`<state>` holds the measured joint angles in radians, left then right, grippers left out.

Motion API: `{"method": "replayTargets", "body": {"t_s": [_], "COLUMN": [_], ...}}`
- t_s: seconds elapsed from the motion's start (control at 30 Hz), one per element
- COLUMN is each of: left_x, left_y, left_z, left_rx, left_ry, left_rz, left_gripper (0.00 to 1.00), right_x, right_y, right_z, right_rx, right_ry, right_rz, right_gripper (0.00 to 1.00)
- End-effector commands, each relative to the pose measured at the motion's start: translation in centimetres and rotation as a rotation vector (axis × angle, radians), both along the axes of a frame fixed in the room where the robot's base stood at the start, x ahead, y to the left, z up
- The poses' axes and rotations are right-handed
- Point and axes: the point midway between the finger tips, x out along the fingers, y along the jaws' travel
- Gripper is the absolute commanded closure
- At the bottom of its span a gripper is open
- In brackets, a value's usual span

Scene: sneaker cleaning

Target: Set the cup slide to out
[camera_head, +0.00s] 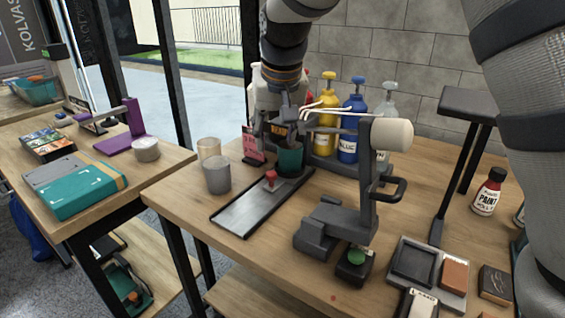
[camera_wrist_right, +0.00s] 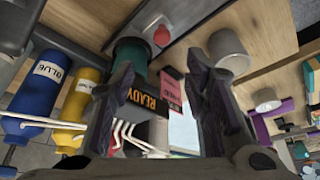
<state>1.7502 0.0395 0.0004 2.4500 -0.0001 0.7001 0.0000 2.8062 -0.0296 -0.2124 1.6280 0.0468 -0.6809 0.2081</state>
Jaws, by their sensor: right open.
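The cup slide (camera_head: 250,205) is a grey metal track lying on the middle table. A red knob (camera_head: 270,177) stands near its far end and also shows in the right wrist view (camera_wrist_right: 161,35). A teal cup (camera_head: 290,160) sits at the far end, next to the dispensing machine; part of it shows behind a finger in the right wrist view (camera_wrist_right: 130,52). My right gripper (camera_head: 279,128) is above and behind the cup and knob. In the right wrist view its fingers (camera_wrist_right: 160,72) are apart with nothing gripped between them. My left gripper is out of view.
Behind are a READY sign (camera_wrist_right: 145,100), a pink card (camera_wrist_right: 172,86), pale tubes, and yellow (camera_head: 326,115) and blue bottles (camera_head: 350,130). The grey machine (camera_head: 340,220) with a green button stands right of the slide.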

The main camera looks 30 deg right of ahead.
Motion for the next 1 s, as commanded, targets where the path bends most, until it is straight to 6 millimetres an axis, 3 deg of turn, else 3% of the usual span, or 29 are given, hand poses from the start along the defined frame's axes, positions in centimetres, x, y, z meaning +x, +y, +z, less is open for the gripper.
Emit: {"method": "replayTargets", "body": {"t_s": [0.43,0.6,0.87,1.0], "left_x": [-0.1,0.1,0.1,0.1], "left_y": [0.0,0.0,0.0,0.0], "left_z": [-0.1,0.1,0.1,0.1], "left_rx": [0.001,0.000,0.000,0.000], "left_ry": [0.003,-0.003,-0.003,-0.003], "left_rz": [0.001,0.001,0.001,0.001], "left_gripper": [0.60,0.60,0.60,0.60], "right_x": [3.4,4.1,4.2,4.2], "right_y": [-1.4,-1.7,-1.7,-1.7], "right_z": [-9.3,-10.7,-11.0,-11.0], "right_rx": [0.001,0.001,0.001,0.000], "right_ry": [0.005,0.001,0.001,0.001], "right_rz": [0.000,0.000,0.000,0.000], "right_gripper": [0.58,0.58,0.58,0.87]}}
